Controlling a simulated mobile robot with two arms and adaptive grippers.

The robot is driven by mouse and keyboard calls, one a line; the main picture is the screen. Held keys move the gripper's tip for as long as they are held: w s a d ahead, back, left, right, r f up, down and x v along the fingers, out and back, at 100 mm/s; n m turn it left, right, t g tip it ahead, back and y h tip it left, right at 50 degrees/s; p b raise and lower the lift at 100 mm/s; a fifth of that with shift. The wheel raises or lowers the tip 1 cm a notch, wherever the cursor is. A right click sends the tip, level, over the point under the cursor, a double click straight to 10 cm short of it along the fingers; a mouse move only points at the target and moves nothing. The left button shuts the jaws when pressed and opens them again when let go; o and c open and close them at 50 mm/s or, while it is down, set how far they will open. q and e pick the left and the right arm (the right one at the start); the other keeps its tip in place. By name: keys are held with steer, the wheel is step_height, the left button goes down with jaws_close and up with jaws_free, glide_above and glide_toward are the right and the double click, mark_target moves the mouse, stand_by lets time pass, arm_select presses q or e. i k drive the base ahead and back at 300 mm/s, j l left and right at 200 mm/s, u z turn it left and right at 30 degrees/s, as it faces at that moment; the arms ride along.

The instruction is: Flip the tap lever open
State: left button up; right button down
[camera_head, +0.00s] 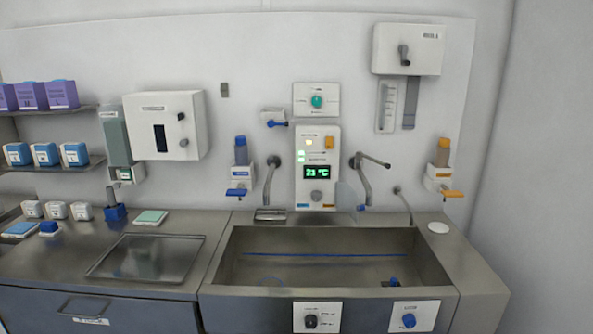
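Two grey metal spouts are fixed to the wall above the sink. The left spout (270,180) stands left of the control panel and curves downward. The right tap (363,185) stands right of the panel; it has a long lever-like arm (374,161) reaching right and a blue tip (362,207) at its lower end. I cannot tell for sure which part is the tap lever, or see any water running. Neither of my grippers is in view.
The steel sink (232,255) fills the front middle. A control panel (317,144) reads 23 °C. Dispensers with a blue lever (236,192) and an orange lever (453,193) flank the taps. A thin hose (404,204) rises at right. The left counter holds a flat tray (108,271).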

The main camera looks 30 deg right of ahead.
mark_target(360, 154)
steer(key=z, duration=1.3)
steer(key=i+l, duration=0.9)
steer(key=i, duration=0.05)
